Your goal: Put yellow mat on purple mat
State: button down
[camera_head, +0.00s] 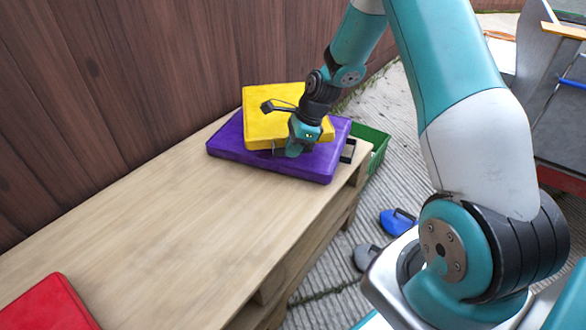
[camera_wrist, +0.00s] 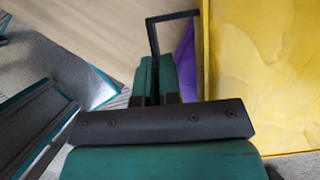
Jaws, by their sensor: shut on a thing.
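The yellow mat (camera_head: 262,110) lies over the purple mat (camera_head: 235,145) at the far end of the wooden bench and covers much of it. I cannot tell whether it rests fully on it. My gripper (camera_head: 294,150) is at the near right side of the yellow mat, shut on its black handle. In the wrist view the yellow mat (camera_wrist: 262,70) fills the right side, and the black handle (camera_wrist: 152,35) runs to between my closed fingers (camera_wrist: 160,78). A sliver of the purple mat (camera_wrist: 187,65) shows beside them. The purple mat's black handle (camera_head: 348,150) sticks out at its right.
The wooden bench (camera_head: 170,215) has clear room in its middle. A red mat (camera_head: 48,305) lies at its near left. A wooden wall (camera_head: 120,80) stands behind. A green crate (camera_head: 375,145) and blue (camera_head: 397,222) and grey (camera_head: 366,256) objects are on the ground at right.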

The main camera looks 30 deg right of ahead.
notch_tip(320, 180, down, 5)
jog(key=shift+w+f+b, duration=0.1)
jog(key=shift+f+b, duration=0.1)
jog(key=shift+b, duration=0.7)
jog(key=c, duration=1.3)
grip_release()
jog(key=p+v, duration=0.5)
jog(key=v, duration=0.6)
jog(key=shift+r, duration=0.45)
jog(key=s+a+r+n+g, duration=0.1)
jog(key=s+a+r+n, duration=0.4)
jog(key=a+r+n, duration=0.3)
jog(key=s+a+r+n, duration=0.55)
jog(key=a+n, duration=0.25)
jog(key=a, duration=0.2)
jog(key=s+a+r+n, duration=0.2)
jog(key=s+a+n, duration=0.1)
jog(key=s+n, duration=0.4)
jog(key=s+a+r+n+g, duration=0.1)
jog(key=s+a+r+n, duration=0.2)
jog(key=s+n, duration=0.4)
jog(key=shift+s+a, duration=0.2)
jog(key=shift+s, duration=0.45)
